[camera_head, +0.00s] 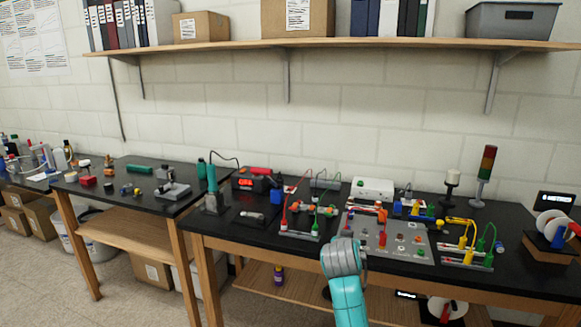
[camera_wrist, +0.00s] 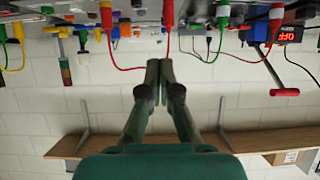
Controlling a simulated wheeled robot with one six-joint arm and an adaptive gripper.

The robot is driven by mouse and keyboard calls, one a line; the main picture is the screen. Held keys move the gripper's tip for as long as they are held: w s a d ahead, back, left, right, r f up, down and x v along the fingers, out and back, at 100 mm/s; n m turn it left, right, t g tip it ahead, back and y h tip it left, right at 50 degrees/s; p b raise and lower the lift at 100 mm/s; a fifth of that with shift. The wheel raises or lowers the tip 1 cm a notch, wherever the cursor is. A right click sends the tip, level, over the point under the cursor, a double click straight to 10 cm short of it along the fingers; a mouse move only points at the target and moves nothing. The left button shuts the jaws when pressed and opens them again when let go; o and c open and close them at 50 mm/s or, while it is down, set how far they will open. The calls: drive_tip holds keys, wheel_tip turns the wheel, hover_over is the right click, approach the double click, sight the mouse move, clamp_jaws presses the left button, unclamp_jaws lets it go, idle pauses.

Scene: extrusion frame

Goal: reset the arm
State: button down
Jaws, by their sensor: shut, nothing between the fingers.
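My gripper (camera_wrist: 160,66) shows in the wrist view, where the picture is upside down. Its two dark fingers are together with nothing between them. In the head view my teal and grey arm rises from the bottom edge to the front of the right black table (camera_head: 222,227). The fingers are hidden there behind the wrist. A grey board (camera_head: 408,245) with small coloured parts lies on the table just beyond the arm. Red-topped plugs (camera_wrist: 167,14) with cables show near the fingertips in the wrist view; I cannot tell how far off they are.
Stands with red leads (camera_head: 300,236) are left of the arm; stands with yellow and green leads (camera_head: 466,257) are right. A soldering iron stand (camera_head: 214,203), a signal tower (camera_head: 485,175) and a spool holder (camera_head: 552,248) stand on the table. A wall shelf (camera_head: 330,43) hangs above.

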drive_tip(key=s+d+f+n+t+y, duration=0.1)
drive_tip(key=s+f+n+y, duration=0.1)
drive_tip(key=s+f, duration=1.95)
drive_tip(key=s+f+n+y, duration=0.1)
drive_tip(key=s+f, duration=0.5)
drive_tip(key=s, duration=1.6)
drive_tip(key=s+r, duration=0.4)
drive_tip(key=s, duration=0.4)
drive_tip(key=s+d+r+t, duration=0.1)
drive_tip(key=s+r, duration=0.3)
drive_tip(key=s, duration=0.4)
drive_tip(key=s+r, duration=0.4)
drive_tip(key=s, duration=0.4)
drive_tip(key=shift+s+d+r+t+y, duration=0.15)
drive_tip(key=shift+s+r+t+y, duration=0.15)
drive_tip(key=shift+s+y, duration=0.1)
drive_tip(key=shift+w, duration=0.1)
